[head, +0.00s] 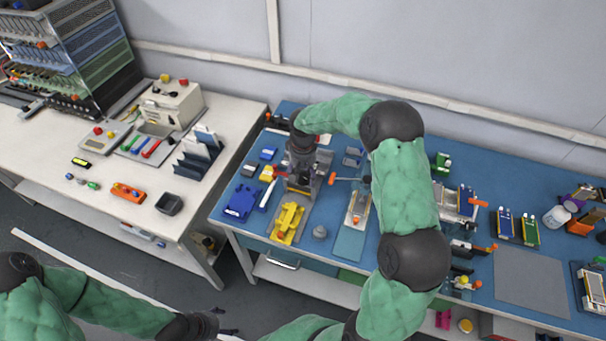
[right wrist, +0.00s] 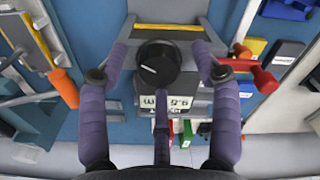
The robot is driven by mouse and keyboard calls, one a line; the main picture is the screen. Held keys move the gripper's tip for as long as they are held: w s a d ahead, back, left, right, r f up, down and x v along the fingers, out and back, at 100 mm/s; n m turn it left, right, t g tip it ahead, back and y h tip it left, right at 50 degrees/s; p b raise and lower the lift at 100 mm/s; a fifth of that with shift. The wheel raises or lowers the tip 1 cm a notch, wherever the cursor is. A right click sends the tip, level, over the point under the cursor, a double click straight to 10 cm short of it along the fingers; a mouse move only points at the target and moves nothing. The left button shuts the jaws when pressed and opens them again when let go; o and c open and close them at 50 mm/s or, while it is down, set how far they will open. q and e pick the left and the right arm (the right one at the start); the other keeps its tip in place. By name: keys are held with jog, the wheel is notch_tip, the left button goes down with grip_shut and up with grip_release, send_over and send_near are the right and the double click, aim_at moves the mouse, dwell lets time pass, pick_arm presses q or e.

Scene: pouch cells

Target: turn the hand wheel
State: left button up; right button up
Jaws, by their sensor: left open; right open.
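The hand wheel (right wrist: 158,66) is a round black knob with a short white mark, on a grey device with a small white display. In the right wrist view it sits between the two purple fingers of my right gripper (right wrist: 161,50). The fingers are open, one on each side, with gaps showing. In the head view my right gripper (head: 301,172) reaches down over the device on the blue bench, and the wheel is hidden there. My left gripper (head: 212,326) is open and empty at the bottom left, over the floor, away from the benches.
Yellow (head: 288,221) and blue (head: 242,202) blocks lie close to the device on the blue bench (head: 465,325). An orange-handled lever (head: 342,180) stands right of it. A white bench (head: 60,130) with racks is at the left. A grey mat (head: 530,280) lies clear at the right.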

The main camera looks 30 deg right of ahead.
aim_at(303, 176)
notch_tip(303, 176, up, 12)
dwell(0.6)
dwell(0.5)
